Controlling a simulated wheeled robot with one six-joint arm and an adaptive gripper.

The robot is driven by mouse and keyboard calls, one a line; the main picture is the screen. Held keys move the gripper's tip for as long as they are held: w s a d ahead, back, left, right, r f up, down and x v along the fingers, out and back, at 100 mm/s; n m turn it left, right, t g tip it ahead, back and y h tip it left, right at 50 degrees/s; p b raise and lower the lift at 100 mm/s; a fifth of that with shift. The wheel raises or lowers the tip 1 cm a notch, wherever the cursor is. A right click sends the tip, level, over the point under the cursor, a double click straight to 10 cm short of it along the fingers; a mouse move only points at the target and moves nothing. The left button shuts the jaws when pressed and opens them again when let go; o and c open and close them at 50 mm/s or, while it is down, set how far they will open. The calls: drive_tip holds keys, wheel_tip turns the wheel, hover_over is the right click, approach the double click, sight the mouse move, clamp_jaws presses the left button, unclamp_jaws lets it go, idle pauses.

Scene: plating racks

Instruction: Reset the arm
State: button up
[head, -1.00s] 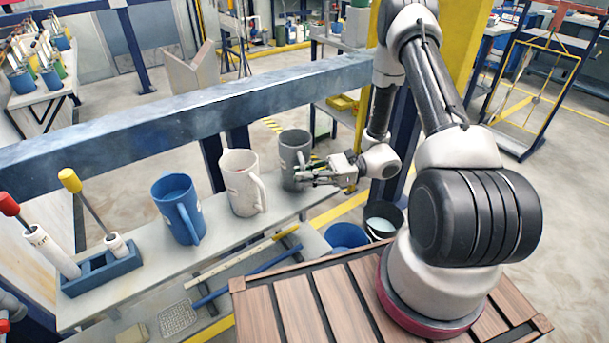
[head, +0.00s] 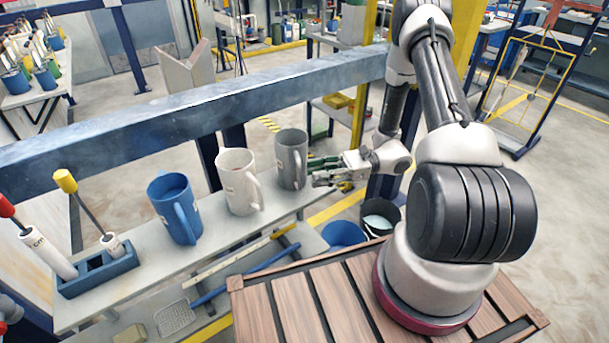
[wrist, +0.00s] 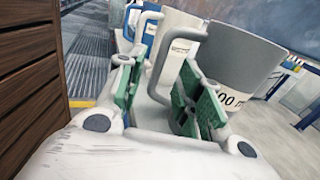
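My gripper (head: 322,170) is just to the right of the grey mug (head: 290,160), at the right end of the shelf. In the wrist view, the two green-padded fingers of my gripper (wrist: 155,100) are spread apart with nothing clamped between them. The grey mug (wrist: 235,65) stands upright close beyond the right finger, which hides part of it. A grey handle loop shows above the gap between the fingers. My arm is stretched out from its base over the wooden slatted top (head: 290,305).
A white mug (head: 236,180) and a blue mug (head: 172,215) stand left of the grey one. A blue holder (head: 98,272) with tools is at the far left. A long blue-grey beam (head: 200,112) runs behind the mugs. Buckets (head: 344,234) sit below the shelf.

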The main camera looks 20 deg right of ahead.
drive_tip(key=d, duration=0.7)
drive_tip(key=s+f+n+g+h, duration=0.2)
drive_tip(key=s+f+g, duration=0.1)
drive_tip(key=s, duration=0.3)
drive_tip(key=s+d+r+n+g+h, duration=0.3)
drive_tip(key=s+d+r+n+h, duration=0.2)
drive_tip(key=s+r, duration=0.1)
drive_tip(key=s+r+n+t+h, duration=0.3)
drive_tip(key=r+n+t+h, duration=0.2)
drive_tip(key=r, duration=0.8)
drive_tip(key=s+r+n+t+h, duration=0.3)
drive_tip(key=r+n+h, duration=0.3)
drive_tip(key=r, duration=0.8)
drive_tip(key=shift+d+t, duration=0.2)
drive_tip(key=shift+t, duration=0.7)
